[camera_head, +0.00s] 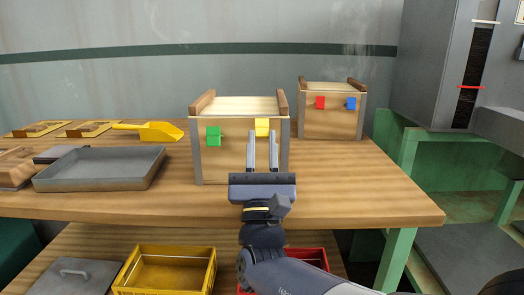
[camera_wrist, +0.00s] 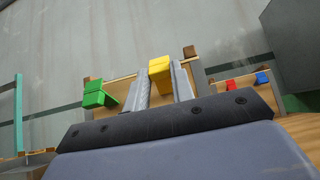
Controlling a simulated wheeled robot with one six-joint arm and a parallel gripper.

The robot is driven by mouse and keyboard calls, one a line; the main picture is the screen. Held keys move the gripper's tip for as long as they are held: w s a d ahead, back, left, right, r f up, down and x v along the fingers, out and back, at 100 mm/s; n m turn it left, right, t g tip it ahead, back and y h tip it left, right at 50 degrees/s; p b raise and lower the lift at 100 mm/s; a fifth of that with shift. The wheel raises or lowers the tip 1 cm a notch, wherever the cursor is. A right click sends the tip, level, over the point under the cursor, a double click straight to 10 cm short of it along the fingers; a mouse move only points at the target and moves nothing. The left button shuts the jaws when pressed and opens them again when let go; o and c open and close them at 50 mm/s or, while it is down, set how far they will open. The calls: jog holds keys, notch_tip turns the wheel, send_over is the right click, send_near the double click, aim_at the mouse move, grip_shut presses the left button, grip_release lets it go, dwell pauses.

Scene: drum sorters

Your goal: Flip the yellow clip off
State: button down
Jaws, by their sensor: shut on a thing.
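The yellow clip (camera_head: 262,127) is on the upper right of the front face of the nearer wooden box (camera_head: 232,165). It also shows in the wrist view (camera_wrist: 160,70). My gripper (camera_head: 262,150) is in front of that box, its two fingers pointing up and forward. In the wrist view the fingertips (camera_wrist: 161,82) lie on either side of the yellow clip, and my gripper is shut on it. A green clip (camera_head: 213,137) sits on the upper left of the same face and shows left of the fingers in the wrist view (camera_wrist: 100,94).
A second box (camera_head: 330,122) with a red clip (camera_head: 320,102) and a blue clip (camera_head: 351,103) stands behind on the right. A grey tray (camera_head: 100,170) and a yellow scoop (camera_head: 158,131) lie left on the table. The table's right front (camera_head: 370,205) is clear.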

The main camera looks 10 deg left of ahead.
dwell(0.3)
jog(key=c, duration=1.2)
grip_release()
jog(key=shift+s, duration=0.1)
jog(key=shift+s+f+p, duration=0.2)
jog(key=shift+f+p, duration=0.05)
jog(key=shift+p, duration=0.15)
jog(key=s+d+p, duration=0.3)
jog(key=s, duration=0.8)
jog(key=shift+s+f, duration=0.2)
jog(key=shift+s, duration=0.2)
jog(key=shift+d, duration=0.1)
